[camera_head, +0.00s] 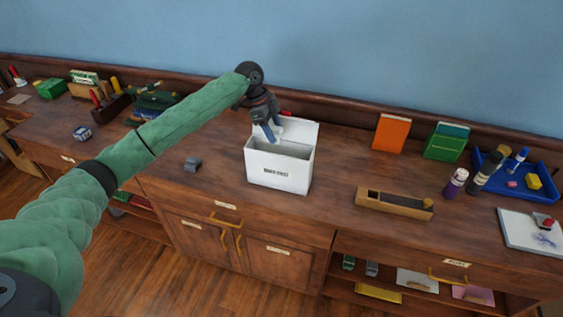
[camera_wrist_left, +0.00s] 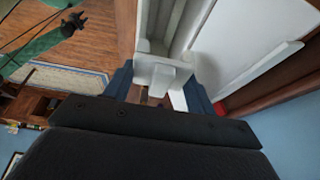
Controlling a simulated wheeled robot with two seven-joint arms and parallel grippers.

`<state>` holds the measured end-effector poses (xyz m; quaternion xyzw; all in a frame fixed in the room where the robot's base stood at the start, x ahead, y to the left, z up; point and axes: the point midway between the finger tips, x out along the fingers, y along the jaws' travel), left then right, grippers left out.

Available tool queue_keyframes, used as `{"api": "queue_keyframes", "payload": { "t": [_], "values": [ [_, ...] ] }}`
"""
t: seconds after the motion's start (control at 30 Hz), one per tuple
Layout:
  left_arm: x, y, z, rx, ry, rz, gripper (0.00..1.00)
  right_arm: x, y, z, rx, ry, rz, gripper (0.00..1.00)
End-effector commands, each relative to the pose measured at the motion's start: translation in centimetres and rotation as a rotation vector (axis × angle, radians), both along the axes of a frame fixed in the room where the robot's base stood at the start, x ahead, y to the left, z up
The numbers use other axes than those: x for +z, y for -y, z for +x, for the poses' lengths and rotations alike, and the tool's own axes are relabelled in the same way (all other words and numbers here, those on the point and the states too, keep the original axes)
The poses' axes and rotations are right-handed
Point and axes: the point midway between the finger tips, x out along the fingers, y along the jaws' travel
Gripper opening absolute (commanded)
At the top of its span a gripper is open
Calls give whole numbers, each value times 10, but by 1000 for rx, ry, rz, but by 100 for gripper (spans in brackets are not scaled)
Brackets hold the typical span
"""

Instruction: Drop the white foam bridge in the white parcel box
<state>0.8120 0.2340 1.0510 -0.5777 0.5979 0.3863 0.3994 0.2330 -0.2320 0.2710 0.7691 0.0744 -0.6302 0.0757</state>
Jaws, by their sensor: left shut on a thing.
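The white parcel box (camera_head: 280,172) stands open on the wood counter, its white lid raised at the back. My left gripper (camera_head: 267,132) is over the box opening, pointing down. It is shut on the white foam bridge (camera_wrist_left: 162,74), which shows between the blue fingers in the left wrist view; only a little white shows beside the fingers in the head view. The box (camera_wrist_left: 240,45) lies just beyond the bridge in the wrist view. My right gripper (camera_wrist_left: 73,23) seems to show small and dark at the end of a green arm; its jaws are unclear.
A grey block (camera_head: 193,164) lies left of the box. A long wooden holder (camera_head: 394,204) lies to the right, with bottles and a blue tray (camera_head: 520,178) farther right. Orange (camera_head: 390,133) and green (camera_head: 447,141) upright items stand behind. The counter directly around the box is clear.

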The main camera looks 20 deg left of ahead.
Motion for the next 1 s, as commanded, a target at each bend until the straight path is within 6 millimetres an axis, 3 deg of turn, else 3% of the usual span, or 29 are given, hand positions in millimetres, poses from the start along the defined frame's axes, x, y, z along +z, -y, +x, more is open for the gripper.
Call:
{"api": "queue_keyframes", "payload": {
  "t": [0.03,0.13,0.17,0.57,0.7,1.0],
  "values": [
    [0,0,0,0,0,0,59,0,1,0,0,0,-1,36],
    [0,0,0,0,0,0,79,0,1,1,0,0,-1,36],
    [0,0,0,0,0,0,81,0,1,1,1,0,-1,36],
    [5,-3,1,1,2,0,81,-4,0,0,0,-8,-2,36],
    [20,-10,1,0,2,0,81,9,-14,14,-2,0,11,36],
    [56,-24,2,1,2,0,81,34,-25,33,-11,-19,17,36]
  ]
}}
